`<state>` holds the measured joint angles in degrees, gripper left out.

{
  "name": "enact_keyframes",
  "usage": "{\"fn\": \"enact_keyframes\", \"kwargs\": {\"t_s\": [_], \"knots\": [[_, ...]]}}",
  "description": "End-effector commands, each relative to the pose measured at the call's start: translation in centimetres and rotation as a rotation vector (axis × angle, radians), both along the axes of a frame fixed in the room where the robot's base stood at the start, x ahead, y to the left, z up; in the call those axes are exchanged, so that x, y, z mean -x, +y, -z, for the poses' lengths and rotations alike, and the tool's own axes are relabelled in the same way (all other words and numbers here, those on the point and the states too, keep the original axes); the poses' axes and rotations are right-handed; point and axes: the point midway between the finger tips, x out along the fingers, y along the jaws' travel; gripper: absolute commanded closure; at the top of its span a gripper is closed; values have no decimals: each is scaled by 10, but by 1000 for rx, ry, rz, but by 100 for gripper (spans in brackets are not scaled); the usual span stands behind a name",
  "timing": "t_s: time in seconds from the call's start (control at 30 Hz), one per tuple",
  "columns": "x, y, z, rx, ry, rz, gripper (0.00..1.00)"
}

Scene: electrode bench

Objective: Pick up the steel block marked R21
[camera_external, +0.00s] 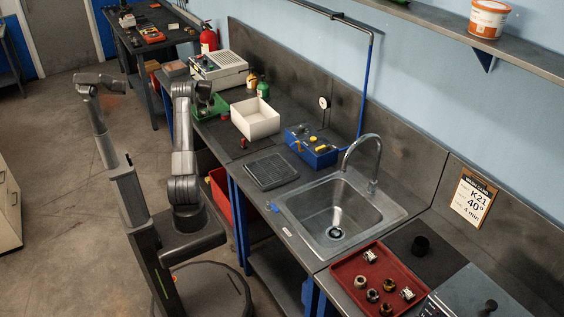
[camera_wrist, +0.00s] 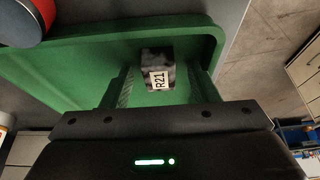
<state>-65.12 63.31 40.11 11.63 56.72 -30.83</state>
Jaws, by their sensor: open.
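The steel block marked R21 (camera_wrist: 155,68) is a small dark block with a white label. In the wrist view it is in the green tray (camera_wrist: 70,80), toward the tray's far wall. My gripper (camera_wrist: 158,75) is open, with one finger on each side of the block; I cannot tell whether either finger touches it. In the external view my gripper (camera_external: 203,98) is over the green tray (camera_external: 213,108) on the bench, and the block is too small or hidden to make out there.
A white box (camera_external: 255,118) stands to the right of the green tray, with green and yellow bottles behind it. A beige instrument (camera_external: 218,69) stands behind the tray. In the wrist view a dark, red-rimmed round object (camera_wrist: 22,20) is at the tray's upper left.

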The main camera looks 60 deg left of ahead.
Motion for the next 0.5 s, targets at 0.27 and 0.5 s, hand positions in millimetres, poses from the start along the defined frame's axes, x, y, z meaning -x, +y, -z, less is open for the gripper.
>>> {"fn": "enact_keyframes", "kwargs": {"t_s": [0.27, 0.5], "knots": [[0, 0, 0, 0, 0, 0, 83], [0, 0, -1, -1, -1, 0, 100]]}}
